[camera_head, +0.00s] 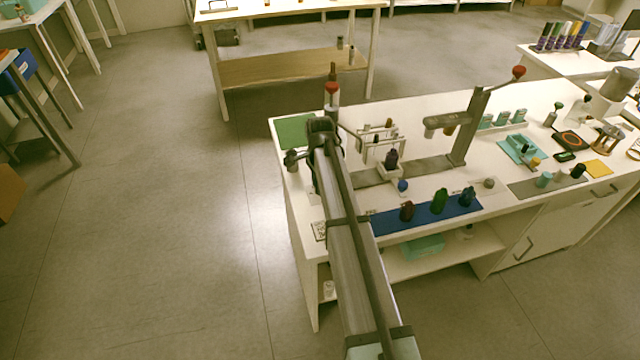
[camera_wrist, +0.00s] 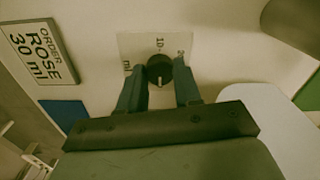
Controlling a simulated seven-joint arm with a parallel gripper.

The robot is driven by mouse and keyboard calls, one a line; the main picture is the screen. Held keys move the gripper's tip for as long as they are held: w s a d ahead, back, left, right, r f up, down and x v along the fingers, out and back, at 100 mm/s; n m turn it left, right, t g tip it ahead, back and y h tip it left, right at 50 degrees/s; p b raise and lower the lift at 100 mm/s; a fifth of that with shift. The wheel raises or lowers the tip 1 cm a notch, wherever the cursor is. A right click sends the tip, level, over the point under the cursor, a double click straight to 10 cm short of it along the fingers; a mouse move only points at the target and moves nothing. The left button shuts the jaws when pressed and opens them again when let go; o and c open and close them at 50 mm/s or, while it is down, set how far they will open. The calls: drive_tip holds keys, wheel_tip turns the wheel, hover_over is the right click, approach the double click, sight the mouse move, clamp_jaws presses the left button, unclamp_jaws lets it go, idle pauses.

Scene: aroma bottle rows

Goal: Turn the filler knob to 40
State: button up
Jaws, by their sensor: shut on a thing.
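The filler knob (camera_wrist: 159,69) is a small dark round knob in the wrist view, with a pale pointer mark toward the bottom of the picture. It sits on a white dial plate (camera_wrist: 135,45) printed with "10", "ml" and another number partly cut off by my finger. My gripper (camera_wrist: 161,85) has one finger on each side of the knob and is shut on it. The number at the pointer is hidden behind my gripper. In the head view my arm covers the knob and the gripper.
An order card (camera_wrist: 38,52) reads "ORDER ROSE 30 ml"; it also stands at the bench's left front (camera_head: 319,231). A blue mat (camera_head: 425,215) holds dark red, green and blue bottles. A small rack (camera_head: 378,140) and a press stand (camera_head: 468,130) rise behind. A green mat (camera_head: 293,130) lies at back left.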

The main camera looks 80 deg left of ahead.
idle(0.3)
drive_tip(key=o, duration=1)
drive_tip(key=shift+o, duration=0.2)
drive_tip(key=shift+r, duration=0.1)
wheel_tip(320, 180, up, 14)
